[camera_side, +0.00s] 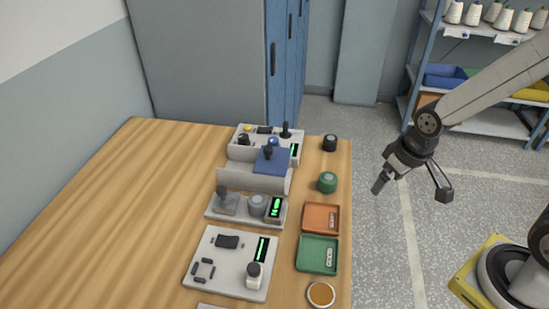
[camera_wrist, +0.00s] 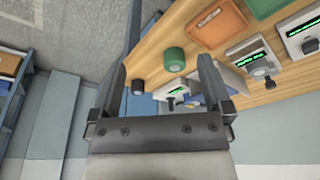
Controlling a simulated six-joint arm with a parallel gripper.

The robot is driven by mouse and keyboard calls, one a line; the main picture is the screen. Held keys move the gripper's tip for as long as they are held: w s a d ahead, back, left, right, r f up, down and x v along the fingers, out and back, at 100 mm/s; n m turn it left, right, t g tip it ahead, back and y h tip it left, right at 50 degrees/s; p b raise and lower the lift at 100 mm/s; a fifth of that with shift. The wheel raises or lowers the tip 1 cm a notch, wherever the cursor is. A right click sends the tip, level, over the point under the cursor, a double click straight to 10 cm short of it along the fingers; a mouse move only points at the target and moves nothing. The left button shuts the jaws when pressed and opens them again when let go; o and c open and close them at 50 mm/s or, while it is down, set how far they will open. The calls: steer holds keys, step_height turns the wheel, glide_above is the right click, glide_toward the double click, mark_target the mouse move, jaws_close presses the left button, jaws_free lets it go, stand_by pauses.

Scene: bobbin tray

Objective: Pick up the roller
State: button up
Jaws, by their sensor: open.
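I cannot tell for certain which thing is the roller. A green cylinder (camera_side: 327,182) and a black cylinder (camera_side: 329,143) stand apart near the table's right edge. Both also show in the wrist view, the green one (camera_wrist: 174,59) and the black one (camera_wrist: 138,86) between my fingers in the picture. A pale, curved, trough-like piece (camera_side: 253,180) lies across the devices, with a blue plate (camera_side: 272,160) beside it. My gripper (camera_side: 412,190) is open and empty, out to the right of the table, beyond its edge; it also shows in the wrist view (camera_wrist: 161,62).
An orange tray (camera_side: 321,218) and a green tray (camera_side: 317,254) sit along the right edge, with a round orange-brown dish (camera_side: 321,294) in front. Grey panels with green displays, such as one (camera_side: 232,262), stand left of them. The table's left side is bare.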

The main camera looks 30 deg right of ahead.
steer(key=shift+w, duration=0.1)
steer(key=n+g+y, duration=0.1)
steer(key=n+y, duration=0.3)
steer(key=n, duration=1)
glide_above(259, 199)
steer(key=s+d, duration=0.1)
steer(key=d, duration=0.1)
step_height(259, 199, down, 3)
steer(key=shift+f, duration=0.1)
steer(key=shift+f, duration=0.1)
steer(key=shift+x, duration=1.25)
steer(key=shift+f, duration=0.1)
steer(key=shift+x, duration=2.5)
steer(key=shift+w+d, duration=0.1)
steer(key=shift+d, duration=0.05)
steer(key=c, duration=1.3)
